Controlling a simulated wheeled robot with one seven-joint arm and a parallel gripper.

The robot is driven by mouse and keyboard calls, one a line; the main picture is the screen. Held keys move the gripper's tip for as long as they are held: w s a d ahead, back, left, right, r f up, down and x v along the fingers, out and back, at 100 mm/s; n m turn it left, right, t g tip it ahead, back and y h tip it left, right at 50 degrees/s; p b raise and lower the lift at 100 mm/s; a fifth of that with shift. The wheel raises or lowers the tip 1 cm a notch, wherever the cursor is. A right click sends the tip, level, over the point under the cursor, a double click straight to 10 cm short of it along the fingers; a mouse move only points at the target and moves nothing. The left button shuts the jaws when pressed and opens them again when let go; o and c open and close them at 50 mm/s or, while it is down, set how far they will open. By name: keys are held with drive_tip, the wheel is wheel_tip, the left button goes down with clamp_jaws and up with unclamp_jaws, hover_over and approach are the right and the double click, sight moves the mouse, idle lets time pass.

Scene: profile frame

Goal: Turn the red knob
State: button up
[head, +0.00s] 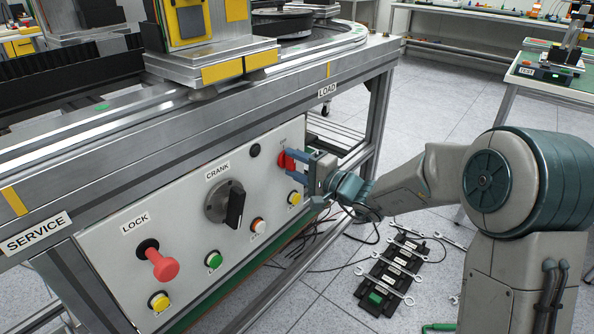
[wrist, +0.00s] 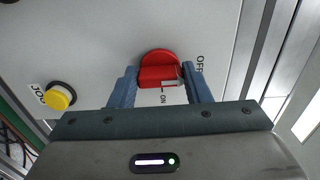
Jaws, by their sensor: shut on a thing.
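The red knob (head: 284,160) is on the right part of the light control panel (head: 140,210), in the head view. It also shows in the wrist view (wrist: 158,56) as a red disc with a raised grip bar. The labels OFF and ON are printed near it, at its right and below. My gripper (head: 290,163) reaches it from the right, its blue fingers on either side of the knob. In the wrist view my gripper (wrist: 160,80) is shut on the knob's bar. Part of the bar is hidden by the fingers.
On the panel are a black crank (head: 233,206), a red LOCK knob (head: 160,264), and several coloured buttons, including a yellow one (head: 294,198) below my gripper. A frame leg (head: 376,112) stands close by. A black tool rack (head: 400,272) with wrenches lies on the floor.

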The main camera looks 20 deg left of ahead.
drive_tip(key=shift+s+a, duration=0.15)
drive_tip(key=o, duration=1)
drive_tip(key=shift+d, duration=0.3)
drive_tip(key=p+v, duration=0.2)
drive_tip(key=v, duration=1.1)
drive_tip(key=shift+s+d+f+p, duration=0.1)
drive_tip(key=shift+s+d+p, duration=0.05)
drive_tip(key=shift+p, duration=0.25)
